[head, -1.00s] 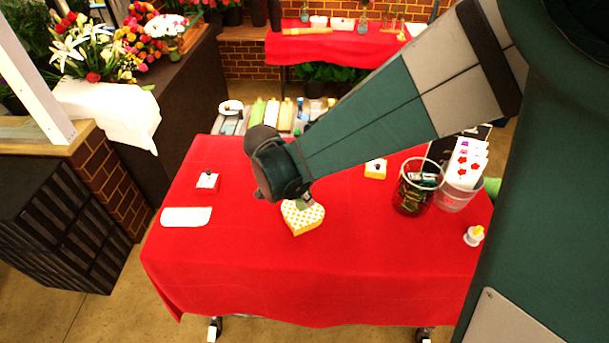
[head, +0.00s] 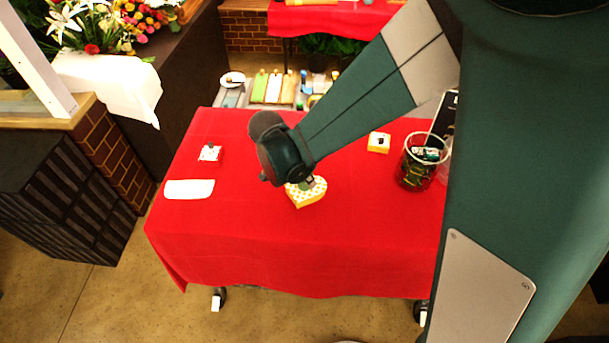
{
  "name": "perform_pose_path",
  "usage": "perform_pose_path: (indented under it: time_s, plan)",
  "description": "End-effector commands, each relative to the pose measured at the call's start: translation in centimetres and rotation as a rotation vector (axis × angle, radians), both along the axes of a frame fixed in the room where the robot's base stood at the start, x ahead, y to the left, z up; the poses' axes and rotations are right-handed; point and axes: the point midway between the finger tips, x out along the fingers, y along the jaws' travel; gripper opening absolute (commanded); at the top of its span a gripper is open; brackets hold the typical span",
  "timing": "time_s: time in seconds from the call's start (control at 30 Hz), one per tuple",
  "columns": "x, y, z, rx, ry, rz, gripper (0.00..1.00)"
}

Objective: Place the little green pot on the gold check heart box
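The gold check heart box (head: 311,197), yellow and white with a heart-shaped top, lies on the red-covered table (head: 250,250) near its middle. My arm comes in from the upper right, and my gripper (head: 297,184) is at the back left of the box's top, partly covering it. A small greenish patch shows there beside the dark wrist. I cannot tell whether it is the little green pot or whether it touches the box. The fingers are too small and hidden to tell open from shut.
A red and white box (head: 209,153) and a white cloth (head: 189,189) lie at the left of the table. A yellow box (head: 379,142) and a clear bucket (head: 411,170) stand at the right. The table's front is clear.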

Motion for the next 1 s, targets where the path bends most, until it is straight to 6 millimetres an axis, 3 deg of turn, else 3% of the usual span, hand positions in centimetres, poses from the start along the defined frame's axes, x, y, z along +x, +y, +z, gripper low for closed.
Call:
perform_pose_path:
  time_s: [0.07, 0.1, 0.2, 0.67, 1.0]
  plan:
    - [0.0, 0.0, -0.3, 0.0, 0.0, 0.0, 0.14]
    - [0.0, 0.0, -0.3, 0.0, 0.0, 0.0, 0.33]
    - [0.0, 0.0, -0.2, 0.0, 0.0, 0.0, 0.46]
    - [0.0, 0.0, 0.0, 0.0, 0.0, 0.0, 0.47]
    - [-0.5, 0.5, 1.8, 0.0, 0.0, 0.0, 0.47]
